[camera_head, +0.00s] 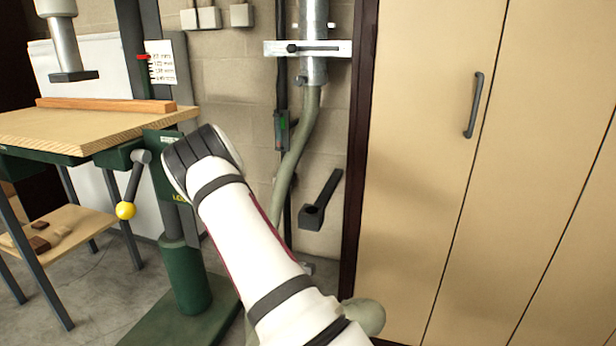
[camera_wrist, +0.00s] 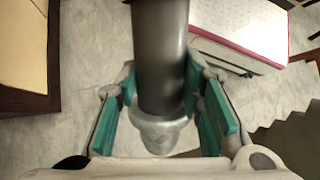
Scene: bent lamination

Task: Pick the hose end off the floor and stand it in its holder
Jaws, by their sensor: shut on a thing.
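In the wrist view the teal fingers of my gripper (camera_wrist: 162,112) stand on either side of the hose end (camera_wrist: 160,60), a dark grey cylinder with a paler grey collar at its lower end. My gripper is shut on it and holds it above the floor. In the head view my white arm hides the gripper and the hose end. The grey-green hose (camera_head: 302,130) hangs from a metal pipe and passes behind my arm; a similar rounded piece (camera_head: 366,315) shows beside the arm, low down.
A green machine with a wooden table (camera_head: 85,124) and a yellow-knobbed lever (camera_head: 126,210) stands left of my arm. Tall beige cupboard doors (camera_head: 440,150) close off the right.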

